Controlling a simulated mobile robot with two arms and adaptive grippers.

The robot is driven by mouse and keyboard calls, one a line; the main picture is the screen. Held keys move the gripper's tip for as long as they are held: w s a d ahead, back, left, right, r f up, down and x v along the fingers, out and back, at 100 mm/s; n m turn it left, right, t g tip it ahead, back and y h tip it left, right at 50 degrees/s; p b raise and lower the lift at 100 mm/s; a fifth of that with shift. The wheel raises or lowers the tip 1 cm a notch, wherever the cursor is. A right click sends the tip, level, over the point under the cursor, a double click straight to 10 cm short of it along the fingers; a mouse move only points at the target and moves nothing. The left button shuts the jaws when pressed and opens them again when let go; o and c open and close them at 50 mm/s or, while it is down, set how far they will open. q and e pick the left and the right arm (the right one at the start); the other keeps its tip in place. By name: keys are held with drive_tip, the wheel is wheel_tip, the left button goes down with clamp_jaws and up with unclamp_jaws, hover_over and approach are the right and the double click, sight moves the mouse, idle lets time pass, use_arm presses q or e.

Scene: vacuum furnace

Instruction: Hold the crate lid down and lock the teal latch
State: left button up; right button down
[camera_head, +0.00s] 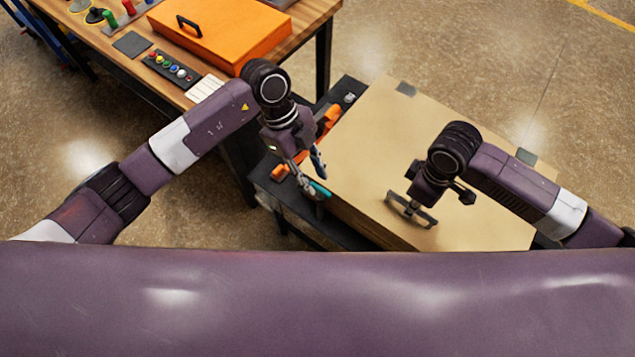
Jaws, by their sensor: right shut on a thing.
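The tan crate lid (375,130) lies flat on top of the crate at centre right. My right gripper (412,205) points down at the lid's near part and is shut on a dark bar handle (428,220) there. My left gripper (314,180) hangs at the lid's left edge, its two fingers apart. The teal latch (321,189) shows just at its fingertips, partly hidden by them. I cannot tell whether the fingers touch it or whether it is locked.
A dark stand (262,178) carries the crate, with orange parts (280,172) along its left side. A wooden workbench (110,52) at upper left holds an orange case (225,35) and a button panel (170,68). The floor beyond the crate is clear.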

sight(319, 190)
use_arm(q)
drive_tip(key=shift+x, duration=1.65)
clamp_jaws()
